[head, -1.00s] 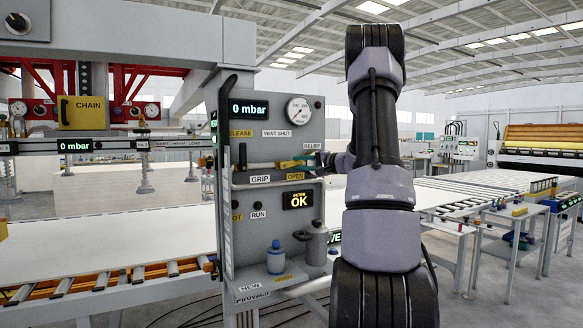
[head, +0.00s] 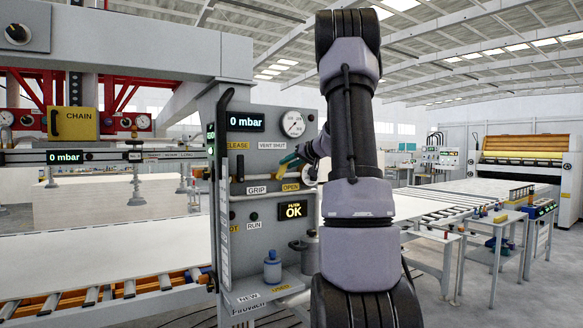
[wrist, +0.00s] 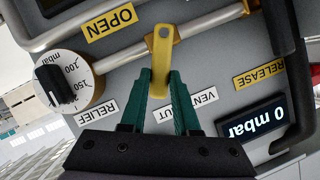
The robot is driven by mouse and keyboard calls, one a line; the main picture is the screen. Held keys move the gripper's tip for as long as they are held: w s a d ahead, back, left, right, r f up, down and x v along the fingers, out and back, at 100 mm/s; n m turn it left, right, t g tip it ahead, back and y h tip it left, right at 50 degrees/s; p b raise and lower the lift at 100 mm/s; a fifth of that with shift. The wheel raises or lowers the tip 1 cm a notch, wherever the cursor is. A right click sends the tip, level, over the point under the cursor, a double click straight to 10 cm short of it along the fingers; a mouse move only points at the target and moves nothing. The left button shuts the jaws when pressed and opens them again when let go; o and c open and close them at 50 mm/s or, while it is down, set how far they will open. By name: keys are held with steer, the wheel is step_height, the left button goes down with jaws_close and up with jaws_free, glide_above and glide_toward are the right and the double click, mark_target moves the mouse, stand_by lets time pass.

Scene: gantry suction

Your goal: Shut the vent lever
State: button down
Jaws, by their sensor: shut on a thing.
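The yellow vent lever (wrist: 162,45) sits on a pale pipe of the control panel (head: 250,206). In the wrist view, which is upside down, the lever stands across the pipe, and its free end lies between the green fingertips of my gripper (wrist: 158,85). The fingers are shut on it, on the side of the VENT SHUT label (wrist: 197,109). The OPEN label (wrist: 110,23) is across the pipe. In the head view my gripper (head: 288,158) reaches the panel tilted down from the upper right.
A RELIEF dial (wrist: 67,82) is beside the lever's pipe. The pressure display (head: 246,122) reads 0 mbar. A round gauge (head: 293,124) is above. A roller line with a pale board (head: 100,245) is at left.

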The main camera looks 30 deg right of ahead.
steer(key=shift+s+a+r+n+h, duration=0.1)
steer(key=shift+a+r+n+h, duration=0.05)
steer(key=shift+a+n+h, duration=0.7)
steer(key=shift+a+r+n+h, duration=0.1)
steer(key=shift+a+n+h, duration=0.45)
steer(key=shift+n, duration=0.5)
steer(key=c, duration=0.6)
jaws_free()
steer(key=shift+c, duration=0.2)
steer(key=v, duration=1)
steer(key=shift+s+r, duration=0.25)
steer(key=shift+s, duration=0.1)
